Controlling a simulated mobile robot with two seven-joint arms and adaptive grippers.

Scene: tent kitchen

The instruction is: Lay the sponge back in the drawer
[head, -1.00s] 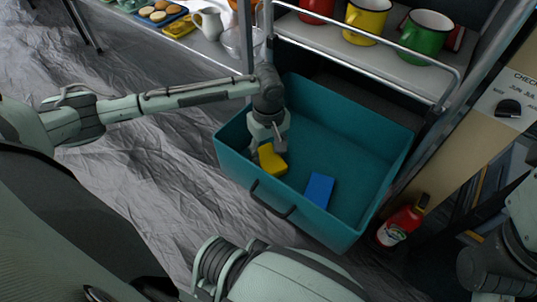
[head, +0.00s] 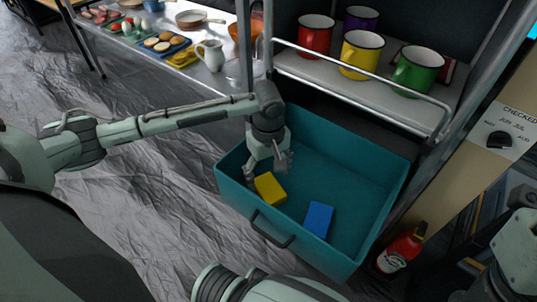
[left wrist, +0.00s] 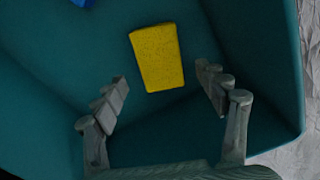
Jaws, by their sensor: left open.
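The yellow sponge (head: 270,188) lies inside the open teal drawer (head: 348,160), near its left front corner. In the left wrist view the sponge (left wrist: 157,57) rests on the drawer floor, just beyond my fingertips. My left gripper (head: 268,170) is open and empty, reaching down into the drawer right beside the sponge. In the left wrist view its two fingers (left wrist: 162,90) stand wide apart with nothing between them. A blue block (head: 318,220), perhaps another sponge, lies in the drawer to the right. My right gripper is not in view.
A shelf with a metal rail above the drawer holds red (head: 315,36), yellow (head: 361,55) and green mugs (head: 417,70). A red bottle (head: 400,252) stands right of the drawer. The drawer's right and back floor is clear.

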